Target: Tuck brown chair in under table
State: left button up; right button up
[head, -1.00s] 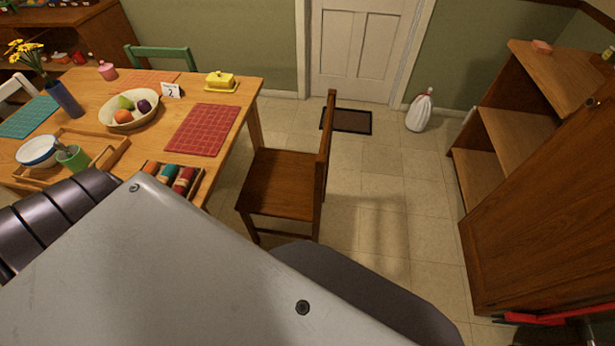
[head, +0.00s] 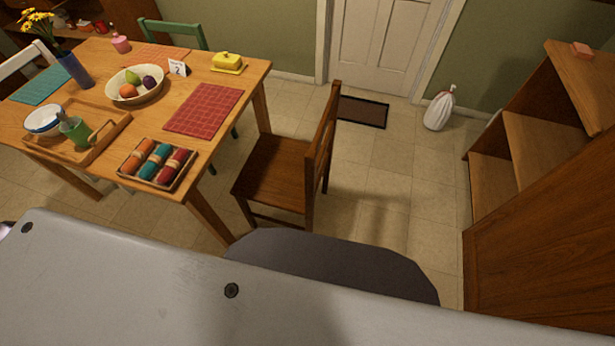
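The brown chair (head: 275,170) stands upright at the right end of the wooden table (head: 205,150). Its backrest (head: 321,142) faces away from the table, and its seat points toward the table edge. The front of the seat is close to the table's right edge, and most of the chair is out in the open. The chair's lower near legs are partly hidden behind a dark part of my own body. Neither of my grippers shows in the head view.
A green chair (head: 172,33) stands behind. Floor right of the chair is clear.

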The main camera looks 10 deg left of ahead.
aim_at(282, 172)
jog(key=i+l+u, duration=0.1)
jog(key=l+u, duration=0.2)
jog(key=u, duration=0.15)
jog(key=i+l+u, duration=0.1)
jog(key=l+u, duration=1)
jog(key=l, duration=0.25)
